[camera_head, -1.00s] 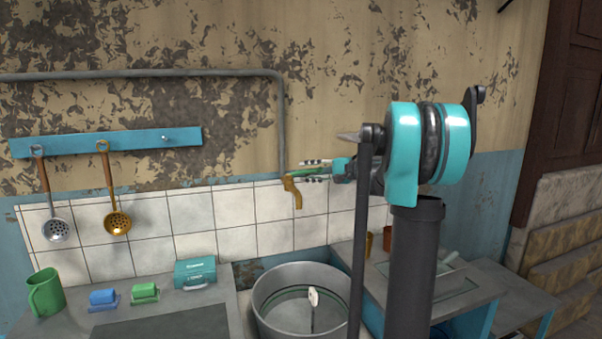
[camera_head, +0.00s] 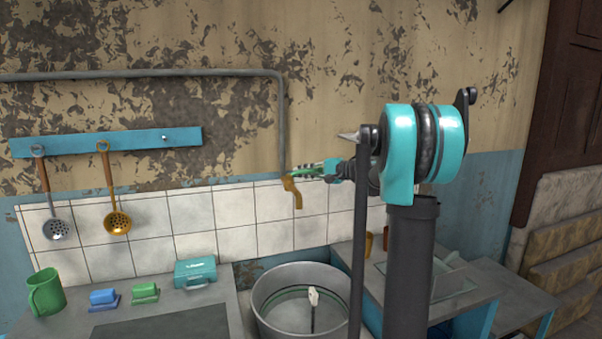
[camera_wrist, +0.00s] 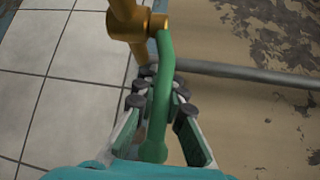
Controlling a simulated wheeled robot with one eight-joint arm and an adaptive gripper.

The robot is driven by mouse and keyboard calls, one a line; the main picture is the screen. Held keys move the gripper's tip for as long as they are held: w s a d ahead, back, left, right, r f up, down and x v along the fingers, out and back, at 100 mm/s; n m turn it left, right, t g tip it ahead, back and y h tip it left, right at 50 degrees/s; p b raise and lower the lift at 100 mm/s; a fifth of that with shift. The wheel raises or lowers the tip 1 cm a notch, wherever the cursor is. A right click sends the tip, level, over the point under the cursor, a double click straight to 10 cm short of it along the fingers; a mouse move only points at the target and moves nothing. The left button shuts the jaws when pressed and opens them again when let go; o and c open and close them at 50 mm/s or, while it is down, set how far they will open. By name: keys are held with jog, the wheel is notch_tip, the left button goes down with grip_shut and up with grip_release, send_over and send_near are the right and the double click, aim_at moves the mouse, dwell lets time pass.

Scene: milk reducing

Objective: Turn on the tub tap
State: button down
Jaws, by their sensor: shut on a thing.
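The tub tap (camera_head: 294,188) is brass and sits at the end of the grey wall pipe, above the tub. Its brass body also shows at the top of the wrist view (camera_wrist: 137,22). A green tap handle (camera_wrist: 160,100) runs from the brass body down between my fingers. My gripper (camera_wrist: 160,90) is shut on the green handle, with a finger on each side of it. In the head view my gripper (camera_head: 325,170) is at the tap, partly behind my arm. The grey round tub (camera_head: 262,295) stands below the tap.
A grey pipe (camera_head: 282,120) runs along the wall and down to the tap. A green mug (camera_head: 45,293) and a teal box (camera_head: 195,271) stand on the counter.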

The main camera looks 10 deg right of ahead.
jog(key=shift+s+t+h, duration=0.1)
jog(key=shift+t+h, duration=0.2)
jog(key=m+t+h, duration=0.1)
jog(key=s+m+t+h, duration=0.1)
jog(key=m, duration=0.1)
jog(key=s+m+t+h, duration=0.1)
jog(key=t+h, duration=0.1)
jog(key=shift+s+d+m, duration=0.1)
jog(key=shift+d+m, duration=0.3)
jog(key=shift+s+d+m+t+h, duration=0.1)
jog(key=shift+s+m+t+h, duration=0.25)
jog(key=shift+m+h, duration=0.4)
jog(key=shift+s+m+t+h, duration=0.2)
jog(key=shift+m+t+h, duration=0.3)
jog(key=shift+h, duration=0.5)
jog(key=shift+s+d+m+t+h, duration=0.1)
jog(key=shift+s+m+t+h, duration=0.25)
jog(key=shift+m+h, duration=0.4)
jog(key=shift+h, duration=0.4)
jog(key=c, duration=1.6)
grip_release()
jog(key=shift+o, duration=0.2)
jog(key=shift+s, duration=0.1)
jog(key=v, duration=1.2)
